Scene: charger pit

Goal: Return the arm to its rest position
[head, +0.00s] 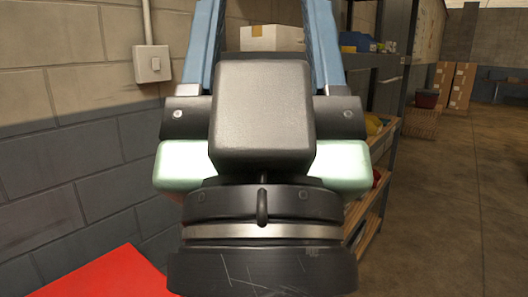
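My gripper (264,12) fills the middle of the head view, very close to the camera. Its black round wrist is at the bottom, with a dark box-shaped housing above it and pale green lit parts on both sides. Two blue fingers stand wide apart and run up past the top edge of the picture. Their tips are out of view. Only background shows between the visible parts of the fingers, with nothing held there. The rest of my arm is not clearly seen.
A grey and cream block wall (70,145) with a light switch (152,64) is on the left. A red surface (105,276) is at the lower left. Shelving and a cardboard box (272,38) stand behind my gripper. Open concrete floor (470,190) lies to the right.

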